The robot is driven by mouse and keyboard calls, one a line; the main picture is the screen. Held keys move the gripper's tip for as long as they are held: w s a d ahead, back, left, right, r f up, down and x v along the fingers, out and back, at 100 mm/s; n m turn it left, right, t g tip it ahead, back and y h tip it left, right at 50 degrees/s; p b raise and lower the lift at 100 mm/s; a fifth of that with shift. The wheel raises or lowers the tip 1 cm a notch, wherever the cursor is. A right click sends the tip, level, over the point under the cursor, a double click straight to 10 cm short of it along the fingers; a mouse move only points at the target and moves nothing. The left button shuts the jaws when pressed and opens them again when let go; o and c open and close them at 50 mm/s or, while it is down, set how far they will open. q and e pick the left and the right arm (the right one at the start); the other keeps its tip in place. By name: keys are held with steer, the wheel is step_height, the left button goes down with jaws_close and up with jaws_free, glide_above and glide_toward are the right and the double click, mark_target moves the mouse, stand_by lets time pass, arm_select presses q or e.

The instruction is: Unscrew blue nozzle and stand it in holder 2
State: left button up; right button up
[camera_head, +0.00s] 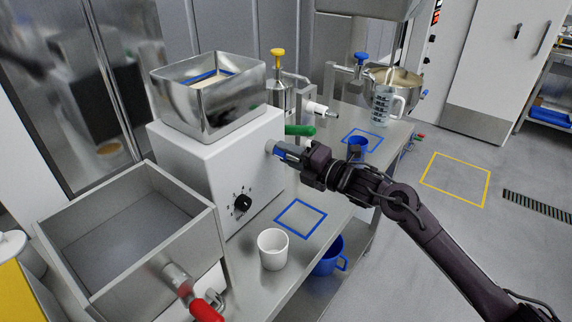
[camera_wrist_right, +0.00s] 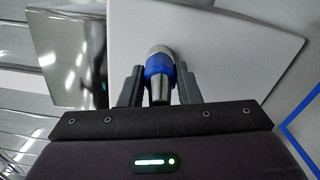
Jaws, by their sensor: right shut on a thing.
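The blue nozzle (camera_head: 280,150) sits on the side outlet of the white machine (camera_head: 225,160). It has a blue collar and a metal tip, and it also shows in the right wrist view (camera_wrist_right: 159,70). My right gripper (camera_head: 288,153) is at the nozzle, its two fingers on either side of it in the wrist view (camera_wrist_right: 157,88). It is shut on the nozzle, which is still against the machine. I cannot pick out a marked holder 2. My left gripper is not in view.
A white cup (camera_head: 273,249) stands near a blue square outline (camera_head: 300,217) on the bench. A green handle (camera_head: 300,130) and a white nozzle-like part (camera_head: 317,107) are just behind my gripper. A blue cup (camera_head: 357,146), a measuring jug (camera_head: 386,105) and a large metal tray (camera_head: 130,240) are around.

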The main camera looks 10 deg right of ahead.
steer(key=n+b, duration=0.2)
steer(key=b, duration=0.1)
steer(key=n+b, duration=0.5)
steer(key=b, duration=0.1)
steer(key=shift+f, duration=0.35)
steer(key=shift+r+n+b, duration=0.15)
steer(key=shift+n+b, duration=0.3)
steer(key=shift+n, duration=0.15)
steer(key=shift+r, duration=0.2)
